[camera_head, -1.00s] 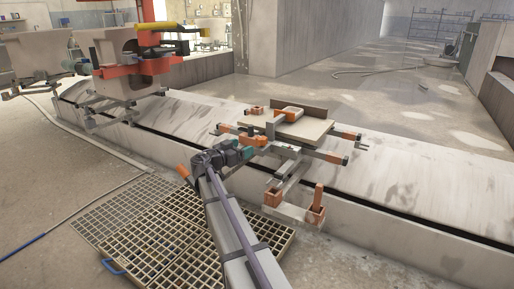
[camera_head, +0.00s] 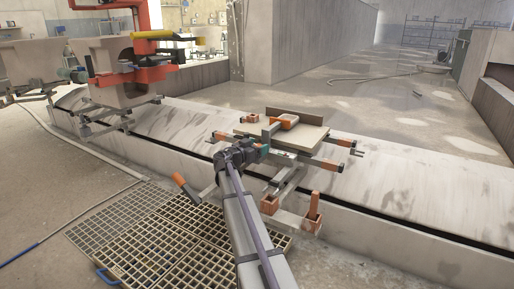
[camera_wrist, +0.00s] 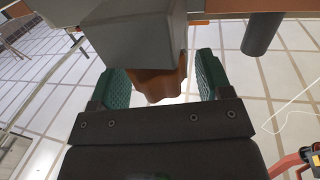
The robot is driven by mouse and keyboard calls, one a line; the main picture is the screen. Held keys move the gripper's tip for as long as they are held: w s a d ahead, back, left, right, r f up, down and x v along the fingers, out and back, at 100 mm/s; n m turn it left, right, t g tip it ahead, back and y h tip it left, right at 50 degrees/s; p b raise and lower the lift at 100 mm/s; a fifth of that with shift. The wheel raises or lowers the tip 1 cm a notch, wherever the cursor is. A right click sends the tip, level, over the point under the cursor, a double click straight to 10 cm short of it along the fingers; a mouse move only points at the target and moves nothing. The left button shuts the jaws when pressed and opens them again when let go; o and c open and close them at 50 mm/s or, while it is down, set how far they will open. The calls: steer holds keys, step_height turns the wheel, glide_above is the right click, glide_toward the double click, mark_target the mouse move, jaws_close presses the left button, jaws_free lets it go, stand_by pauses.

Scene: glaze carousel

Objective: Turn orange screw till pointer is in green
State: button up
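The orange screw (camera_wrist: 160,82) shows in the wrist view as a brownish-orange lobed knob below a grey block. My gripper (camera_wrist: 162,86) has its two green-padded fingers on either side of the knob. A light gap shows between the knob and the right finger; contact on the left is hard to tell. The fingers are apart. In the head view my gripper (camera_head: 265,150) is at the near left side of the fixture carrying a flat board (camera_head: 302,137), and the screw is hidden there. I cannot make out a pointer or a green zone in either view.
The fixture has orange-tipped bars (camera_head: 331,158) and an orange upright post (camera_head: 314,206) near my arm's right. A pale curved track (camera_head: 400,180) runs under it. A larger orange-and-grey unit (camera_head: 125,75) stands left. Floor grating (camera_head: 150,240) lies in front.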

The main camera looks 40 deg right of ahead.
steer(key=c, duration=0.8)
steer(key=shift+c, duration=0.2)
steer(key=shift+s+n+t, duration=0.1)
steer(key=shift+n+t, duration=0.3)
steer(key=shift+t, duration=0.2)
steer(key=n+t+y, duration=0.1)
steer(key=n+t, duration=0.1)
steer(key=t, duration=0.1)
steer(key=shift+t, duration=0.3)
steer(key=shift+n+t+y, duration=2.3)
steer(key=shift+n+t, duration=0.2)
steer(key=shift+t, duration=0.4)
steer(key=o, duration=0.9)
steer(key=shift+o, duration=0.2)
